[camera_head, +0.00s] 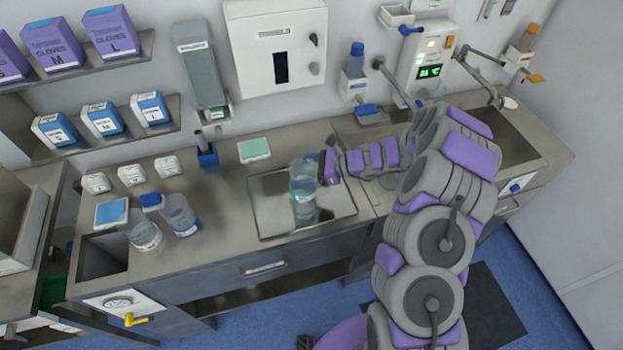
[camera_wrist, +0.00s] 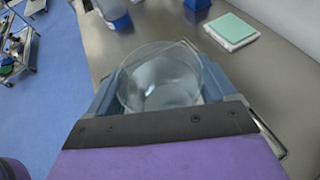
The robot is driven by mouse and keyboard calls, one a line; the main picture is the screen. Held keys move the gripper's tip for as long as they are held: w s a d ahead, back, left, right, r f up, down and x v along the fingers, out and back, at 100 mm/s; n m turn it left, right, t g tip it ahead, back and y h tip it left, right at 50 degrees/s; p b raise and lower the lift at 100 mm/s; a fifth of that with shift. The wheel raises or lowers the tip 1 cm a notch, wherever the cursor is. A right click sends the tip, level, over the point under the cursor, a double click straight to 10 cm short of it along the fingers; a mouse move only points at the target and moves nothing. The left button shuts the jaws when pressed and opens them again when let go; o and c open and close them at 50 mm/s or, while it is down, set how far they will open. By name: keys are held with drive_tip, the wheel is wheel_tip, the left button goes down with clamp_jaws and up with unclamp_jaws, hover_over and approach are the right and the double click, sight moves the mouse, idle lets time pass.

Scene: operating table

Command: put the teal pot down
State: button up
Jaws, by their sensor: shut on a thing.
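The teal pot (camera_head: 303,193) is a clear, teal-tinted, open-topped vessel. In the head view it appears upright over the metal tray (camera_head: 337,200). I cannot tell whether its base touches the tray. My gripper (camera_head: 318,172) reaches it from the right, at its upper part. In the wrist view the pot (camera_wrist: 160,82) sits between the blue fingers of my gripper (camera_wrist: 158,92), one on each side. The gripper is shut on it. The pot's near lower side is hidden by the gripper body.
Two clear containers (camera_head: 181,214) stand on the counter (camera_head: 228,215) to the left, near a blue pad (camera_head: 112,212). A teal pad (camera_head: 254,150) lies behind the tray. Small white boxes (camera_head: 131,175) line the left back. A sink (camera_head: 495,135) is at the right.

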sight(299, 177)
drive_tip(key=shift+w+a+f, duration=0.1)
drive_tip(key=shift+w+a, duration=0.3)
drive_tip(key=shift+a, duration=0.3)
drive_tip(key=shift+w+a+f, duration=0.1)
drive_tip(key=shift+a+f, duration=0.05)
drive_tip(key=shift+f, duration=1.6)
drive_tip(key=shift+f+b, duration=0.1)
drive_tip(key=shift+b, duration=0.2)
drive_tip(key=o, duration=1.3)
